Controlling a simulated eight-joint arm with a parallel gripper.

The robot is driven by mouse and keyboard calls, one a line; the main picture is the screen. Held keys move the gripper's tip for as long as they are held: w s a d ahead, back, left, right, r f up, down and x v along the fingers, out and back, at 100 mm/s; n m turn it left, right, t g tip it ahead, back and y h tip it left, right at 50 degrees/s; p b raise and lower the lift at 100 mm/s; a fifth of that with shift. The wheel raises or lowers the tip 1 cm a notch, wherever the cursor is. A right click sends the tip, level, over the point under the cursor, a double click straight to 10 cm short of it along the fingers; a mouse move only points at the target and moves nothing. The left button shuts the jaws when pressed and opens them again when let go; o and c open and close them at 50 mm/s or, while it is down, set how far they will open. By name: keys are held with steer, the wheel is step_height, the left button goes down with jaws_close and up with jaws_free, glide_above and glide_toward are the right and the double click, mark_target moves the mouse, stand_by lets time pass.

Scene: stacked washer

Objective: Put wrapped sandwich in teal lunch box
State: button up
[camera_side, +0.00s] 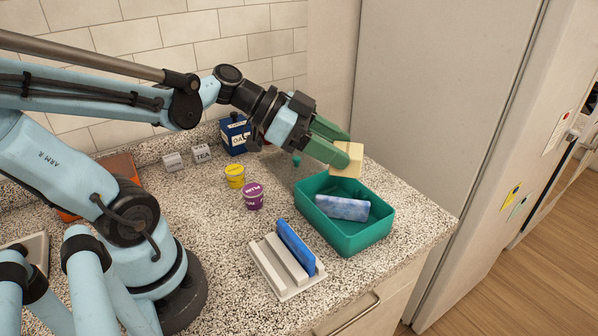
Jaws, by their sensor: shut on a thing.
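The teal lunch box (352,245) stands open on the counter near its right end. A blue-and-white mottled block (342,207) lies inside it. My gripper (340,150) has green fingers and is shut on a pale yellow block (347,161), which looks like the wrapped sandwich. The block is held above the back edge of the lunch box. The far finger partly hides behind the block. I cannot tell the exact height of the block above the rim.
A pale slotted rack (273,269) holding a blue slab (297,247) stands in front of the lunch box. A yellow tub (235,176), a purple tub (253,196), a tea box (202,154) and a dark blue tin (234,134) stand left. A tall fridge (425,100) stands behind right.

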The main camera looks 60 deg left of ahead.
steer(key=w+a+f, duration=0.3)
steer(key=a+f, duration=0.6)
steer(key=f, duration=0.1)
steer(key=shift+w, duration=0.35)
stand_by(0.3)
steer(key=shift+f, duration=0.5)
steer(key=o, duration=1.1)
steer(key=shift+c, duration=0.2)
